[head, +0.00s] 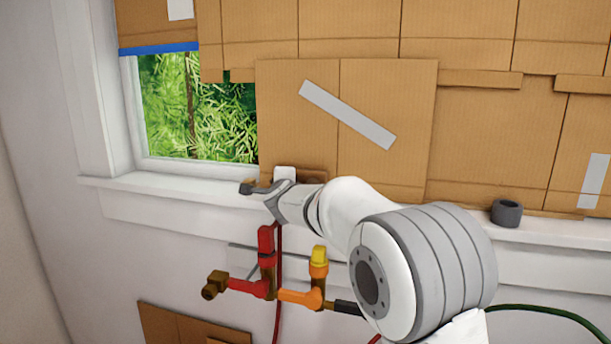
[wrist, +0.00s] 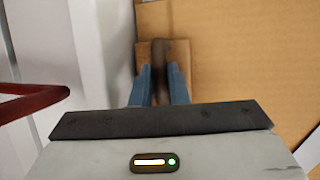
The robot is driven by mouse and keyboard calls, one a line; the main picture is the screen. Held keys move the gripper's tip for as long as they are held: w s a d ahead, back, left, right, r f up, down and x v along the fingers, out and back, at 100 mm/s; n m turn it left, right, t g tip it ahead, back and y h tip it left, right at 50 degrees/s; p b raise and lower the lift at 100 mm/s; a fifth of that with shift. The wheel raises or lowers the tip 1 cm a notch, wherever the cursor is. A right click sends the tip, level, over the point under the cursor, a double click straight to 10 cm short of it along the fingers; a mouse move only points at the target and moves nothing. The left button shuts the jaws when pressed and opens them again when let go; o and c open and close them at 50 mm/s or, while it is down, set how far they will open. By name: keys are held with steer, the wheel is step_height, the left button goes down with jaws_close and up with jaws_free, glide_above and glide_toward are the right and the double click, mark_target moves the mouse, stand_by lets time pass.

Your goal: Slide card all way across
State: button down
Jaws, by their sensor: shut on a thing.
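The card is a large cardboard panel (head: 390,100) with a slanted grey tape strip. It stands upright in front of the window, its lower edge near the sill. It also shows as tan cardboard in the wrist view (wrist: 235,60). My gripper (head: 275,190) is at the panel's lower left corner, just above the sill. In the wrist view my gripper's blue fingers (wrist: 160,85) are shut on a dark brown handle (wrist: 160,55) in front of a small brown block (wrist: 177,65) at the cardboard. My wrist hides part of this contact in the head view.
Uncovered glass (head: 195,105) with greenery behind is left of the card. More cardboard covers the window on the right. A dark ring (head: 507,213) sits on the sill (head: 150,188) at right. Red and orange pipe valves (head: 267,265) are below my gripper.

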steer(key=shift+a+f, duration=0.1)
steer(key=shift+a, duration=0.6)
steer(key=c, duration=1.5)
jaws_free()
steer(key=shift+w+a, duration=0.1)
steer(key=shift+a, duration=0.05)
steer(key=shift+c, duration=0.2)
steer(key=shift+o, duration=0.7)
steer(key=v, duration=0.8)
steer(key=shift+w, duration=0.15)
